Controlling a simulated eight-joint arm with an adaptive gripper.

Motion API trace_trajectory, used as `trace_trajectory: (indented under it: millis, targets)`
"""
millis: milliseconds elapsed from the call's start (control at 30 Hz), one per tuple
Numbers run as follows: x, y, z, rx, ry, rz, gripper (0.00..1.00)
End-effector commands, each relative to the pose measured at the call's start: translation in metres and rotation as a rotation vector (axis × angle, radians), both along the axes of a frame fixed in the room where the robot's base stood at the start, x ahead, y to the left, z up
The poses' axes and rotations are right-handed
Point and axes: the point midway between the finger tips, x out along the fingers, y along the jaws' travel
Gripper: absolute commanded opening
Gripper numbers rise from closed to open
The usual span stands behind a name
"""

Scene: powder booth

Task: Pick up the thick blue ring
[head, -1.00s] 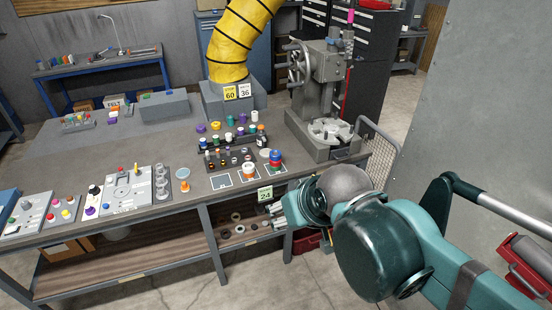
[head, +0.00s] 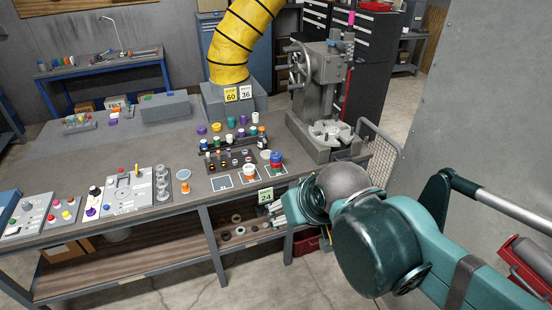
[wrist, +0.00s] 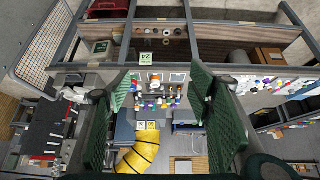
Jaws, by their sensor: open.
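A small blue piece (head: 276,156), which looks like the thick blue ring, sits at the top of a stack with a red piece (head: 276,164) near the front edge of the grey workbench (head: 140,208). It is too small to tell its exact shape. My gripper (wrist: 164,92) shows in the wrist view as two green fingers, wide apart, with nothing held between them. The bench and its small coloured parts show far beyond the fingers.
A white and orange stack (head: 249,170) stands just left of the blue piece. A rack of small bottles (head: 230,160) is behind it. A grey press (head: 322,95) stands at the bench's right end, beside a wire mesh guard (head: 380,155). A yellow hose (head: 240,40) hangs behind.

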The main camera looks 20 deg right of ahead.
Motion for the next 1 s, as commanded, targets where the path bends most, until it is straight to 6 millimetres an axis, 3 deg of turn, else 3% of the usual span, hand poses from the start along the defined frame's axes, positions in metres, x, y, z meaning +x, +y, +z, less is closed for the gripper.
trace_trajectory:
  millis: [267,1000]
  targets:
    - [0.028,-0.006,0.016,0.019,0.026,-0.059,0.52]
    - [0.146,-0.031,0.047,0.079,0.115,-0.303,0.52]
